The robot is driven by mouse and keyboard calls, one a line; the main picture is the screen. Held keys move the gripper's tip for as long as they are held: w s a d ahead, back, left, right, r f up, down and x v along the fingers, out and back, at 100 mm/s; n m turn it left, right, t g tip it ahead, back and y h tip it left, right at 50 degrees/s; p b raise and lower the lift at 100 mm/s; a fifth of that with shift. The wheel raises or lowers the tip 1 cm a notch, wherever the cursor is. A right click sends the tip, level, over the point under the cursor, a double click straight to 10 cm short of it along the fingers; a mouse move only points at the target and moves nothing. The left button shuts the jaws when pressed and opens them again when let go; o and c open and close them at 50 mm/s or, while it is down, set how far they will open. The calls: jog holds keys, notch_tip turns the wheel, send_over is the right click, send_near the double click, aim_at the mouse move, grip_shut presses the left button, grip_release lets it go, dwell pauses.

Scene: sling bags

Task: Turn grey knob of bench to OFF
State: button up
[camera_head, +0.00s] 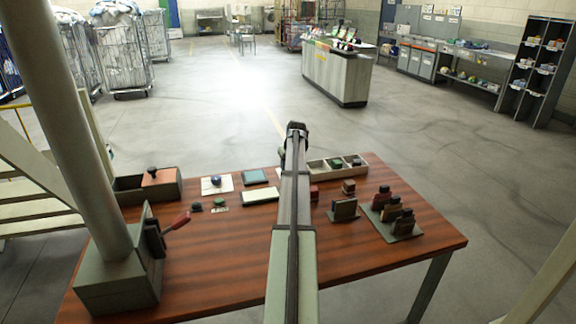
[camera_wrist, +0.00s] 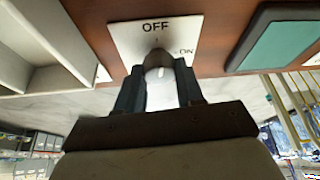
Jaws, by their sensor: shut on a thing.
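The grey knob (camera_wrist: 158,59) stands on a white plate (camera_wrist: 126,36) marked OFF and ON in the wrist view. OFF is at the top middle of the plate and ON is at its right. My gripper (camera_wrist: 159,76) is shut on the knob, with one dark finger on each side. A small tick shows under the word OFF, just above the knob. I cannot tell for sure which mark the knob points to. In the head view my arm hides the grey knob and my fingertips.
A teal panel (camera_wrist: 284,39) lies close beside the plate. A compartment tray (camera_head: 317,168) stands on the other side. The wooden bench (camera_head: 230,245) also holds a blue knob (camera_head: 216,180) on a white card, a red-handled lever (camera_head: 177,222) and several dark blocks (camera_head: 344,209).

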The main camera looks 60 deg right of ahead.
jog(key=shift+n+y, duration=0.3)
jog(key=shift+n, duration=0.6)
jog(key=o, duration=1)
jog(key=shift+o, duration=0.2)
jog(key=v, duration=1.4)
jog(key=shift+s, duration=0.2)
jog(key=shift+f, duration=0.2)
